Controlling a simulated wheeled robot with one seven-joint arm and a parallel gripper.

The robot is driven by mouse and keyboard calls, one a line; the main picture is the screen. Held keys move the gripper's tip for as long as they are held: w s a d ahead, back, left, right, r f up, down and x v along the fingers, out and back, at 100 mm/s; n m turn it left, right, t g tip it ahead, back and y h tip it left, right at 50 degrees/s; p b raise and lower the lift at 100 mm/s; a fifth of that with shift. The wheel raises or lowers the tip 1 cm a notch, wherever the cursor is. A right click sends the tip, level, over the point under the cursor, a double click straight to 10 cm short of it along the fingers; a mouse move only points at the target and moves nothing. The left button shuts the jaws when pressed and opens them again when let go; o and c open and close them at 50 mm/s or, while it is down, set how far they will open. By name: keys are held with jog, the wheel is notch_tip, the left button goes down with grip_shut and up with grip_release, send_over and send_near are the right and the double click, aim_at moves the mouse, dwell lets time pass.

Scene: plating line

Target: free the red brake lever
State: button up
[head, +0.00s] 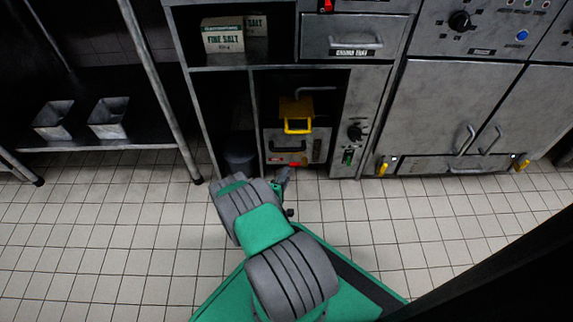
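A small red piece (294,164) shows low on the front of a unit in the open bay, just below its grey panel; it may be the red brake lever, but it is too small to tell. My arm reaches from the bottom of the head view toward this bay. My gripper (284,173) is at its far end, just left of and close to the red piece. Its fingers are too small and dark to tell open from shut, and I cannot tell whether it touches the red piece. Another red part (326,6) shows at the top edge, above the crumb tray drawer.
A yellow bracket-like part (296,115) sits in the bay above the grey panel (287,146). A dark bin (240,160) stands left of it. Yellow levers (383,168) and (521,164) flank the right cabinet's base. The tiled floor (430,220) is clear to the right.

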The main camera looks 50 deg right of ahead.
jog(key=b+x, duration=0.2)
jog(key=x, duration=0.5)
jog(key=shift+s, duration=0.45)
jog(key=shift+d+r, duration=0.1)
jog(key=shift+d, duration=0.05)
jog(key=shift+c, duration=0.2)
grip_shut()
dwell(0.4)
